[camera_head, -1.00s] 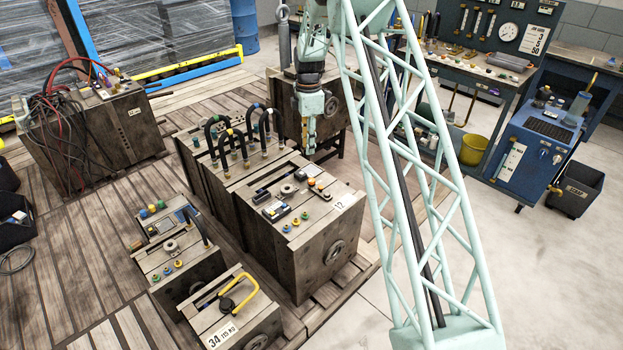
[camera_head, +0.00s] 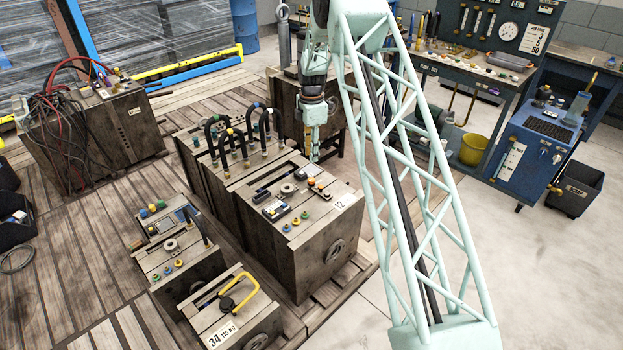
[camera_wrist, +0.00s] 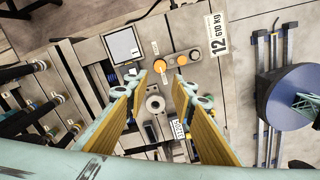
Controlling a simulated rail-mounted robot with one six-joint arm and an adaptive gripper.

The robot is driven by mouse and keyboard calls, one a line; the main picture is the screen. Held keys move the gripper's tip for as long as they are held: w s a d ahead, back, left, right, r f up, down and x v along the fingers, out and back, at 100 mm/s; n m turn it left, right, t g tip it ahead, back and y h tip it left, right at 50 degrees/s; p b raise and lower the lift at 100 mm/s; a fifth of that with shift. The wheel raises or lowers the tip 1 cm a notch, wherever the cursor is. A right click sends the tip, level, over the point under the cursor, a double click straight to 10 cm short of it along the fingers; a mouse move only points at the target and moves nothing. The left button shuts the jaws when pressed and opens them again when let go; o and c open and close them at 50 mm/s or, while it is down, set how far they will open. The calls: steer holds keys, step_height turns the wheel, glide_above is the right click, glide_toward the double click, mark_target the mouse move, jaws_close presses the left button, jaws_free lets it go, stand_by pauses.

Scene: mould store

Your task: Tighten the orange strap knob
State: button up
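The strap knob area is on top of the mould block marked 12 (camera_head: 325,235). In the wrist view an orange knob (camera_wrist: 160,66) and a second orange knob (camera_wrist: 182,60) sit side by side on a grey strap-like plate. The orange knob also shows small in the head view (camera_head: 312,182). My gripper (camera_wrist: 160,84) is open, its two yellow-padded fingers apart with nothing between them. The knobs lie just beyond the fingertips in the wrist view. In the head view my gripper (camera_head: 314,158) hangs above the back of the block, apart from it.
A round grey ring fitting (camera_wrist: 155,103) shows between the fingers. A flat framed panel (camera_wrist: 122,45) lies left of the knobs. Black hoses (camera_head: 262,125) stand up on the neighbouring block. A smaller block marked 34 (camera_head: 235,310) sits in front. A bench (camera_head: 470,72) stands at right.

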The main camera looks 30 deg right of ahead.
mark_target(312, 180)
steer(key=shift+f+b, duration=1.35)
steer(key=shift+f, duration=5.4)
steer(key=c, duration=0.6)
